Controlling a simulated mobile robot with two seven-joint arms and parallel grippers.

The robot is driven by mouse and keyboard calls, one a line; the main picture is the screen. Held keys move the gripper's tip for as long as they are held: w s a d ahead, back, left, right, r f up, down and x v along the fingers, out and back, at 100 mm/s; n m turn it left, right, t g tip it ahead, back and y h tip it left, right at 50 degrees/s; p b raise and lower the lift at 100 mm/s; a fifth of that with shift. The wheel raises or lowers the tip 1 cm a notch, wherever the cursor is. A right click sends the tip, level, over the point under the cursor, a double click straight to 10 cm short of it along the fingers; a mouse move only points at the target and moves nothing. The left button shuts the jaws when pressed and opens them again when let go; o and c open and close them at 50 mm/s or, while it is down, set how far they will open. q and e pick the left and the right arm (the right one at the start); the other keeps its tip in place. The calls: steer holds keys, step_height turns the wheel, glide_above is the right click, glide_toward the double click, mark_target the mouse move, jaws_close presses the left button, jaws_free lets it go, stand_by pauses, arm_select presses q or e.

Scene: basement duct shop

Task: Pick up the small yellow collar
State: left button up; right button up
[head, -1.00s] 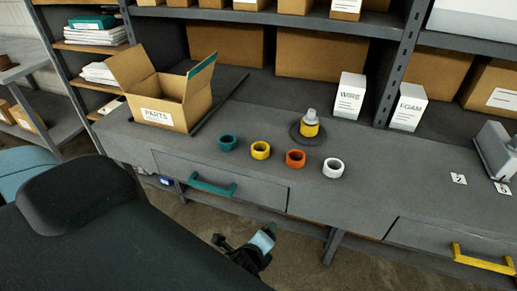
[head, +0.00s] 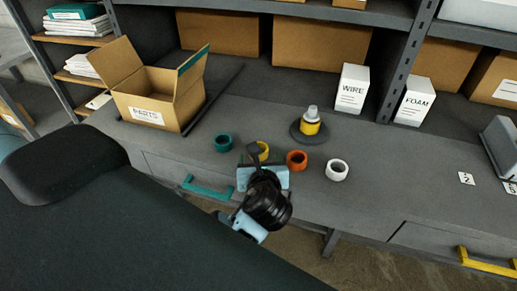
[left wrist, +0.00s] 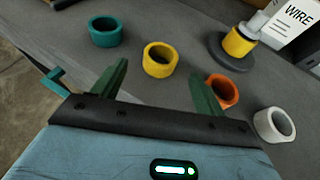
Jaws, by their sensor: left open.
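The small yellow collar (head: 263,149) stands on the grey bench in a row between the teal collar (head: 223,143) and the orange collar (head: 296,160). My left gripper (head: 258,155) is in front of it and partly hides it in the head view. In the left wrist view the yellow collar (left wrist: 160,59) lies beyond the fingertips, roughly between their lines. My left gripper (left wrist: 160,85) is open, with nothing between its two green fingers. The right finger overlaps the edge of the orange collar (left wrist: 223,92). My right gripper is not in view.
A white collar (head: 337,169) stands right of the orange one. Behind the row, a yellow-and-grey piece (head: 311,122) stands on a dark round base. An open PARTS box (head: 150,112) is at left, with WIRE (head: 351,90) and FOAM (head: 414,103) boxes at the back.

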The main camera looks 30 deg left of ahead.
arm_select(q)
steer(key=shift+x, duration=3.95)
steer(key=shift+d, duration=0.1)
steer(key=c, duration=1)
steer(key=shift+r, duration=0.15)
steer(key=shift+c, duration=0.2)
steer(key=shift+w+r, duration=0.1)
steer(key=shift+r, duration=1.35)
steer(key=shift+s+r, duration=0.2)
steer(key=shift+s, duration=0.1)
steer(key=s+r, duration=0.1)
steer(key=s, duration=1.4)
steer(key=shift+s+d+r, duration=0.15)
steer(key=shift+s+r, duration=0.1)
